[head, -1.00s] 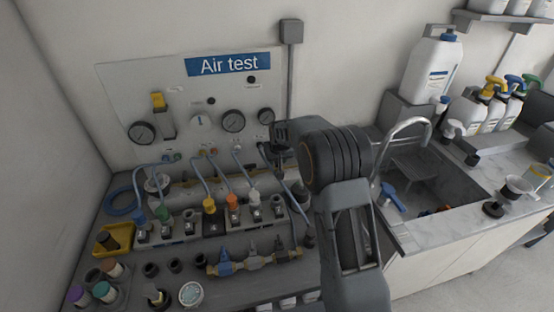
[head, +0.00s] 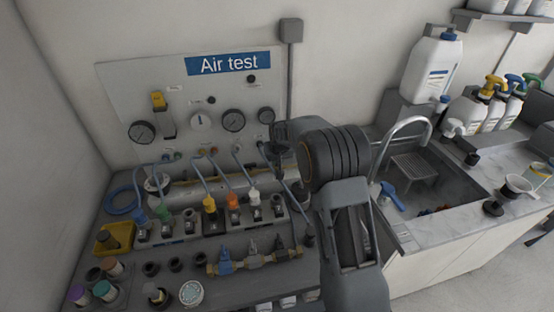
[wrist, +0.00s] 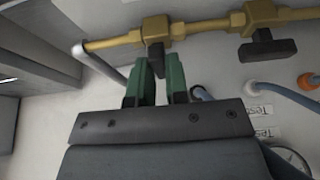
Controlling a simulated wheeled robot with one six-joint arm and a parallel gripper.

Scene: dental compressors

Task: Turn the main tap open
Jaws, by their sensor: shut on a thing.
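The tap has a short black lever handle (wrist: 156,57) on a brass valve body (wrist: 156,27), set in a brass pipe (wrist: 104,43) in the wrist view. My gripper (wrist: 157,80) has green fingers, one on each side of the handle, and is shut on it near its tip. The handle stands crosswise to the pipe. In the head view my gripper (head: 283,150) is at the right end of the test panel, and my wrist hides the tap there.
A second black-handled valve (wrist: 267,46) sits on the same pipe. Blue hoses (head: 203,180) run close by on the left. Gauges (head: 233,121) are on the panel. A sink faucet (head: 402,128) rises to the right of my arm.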

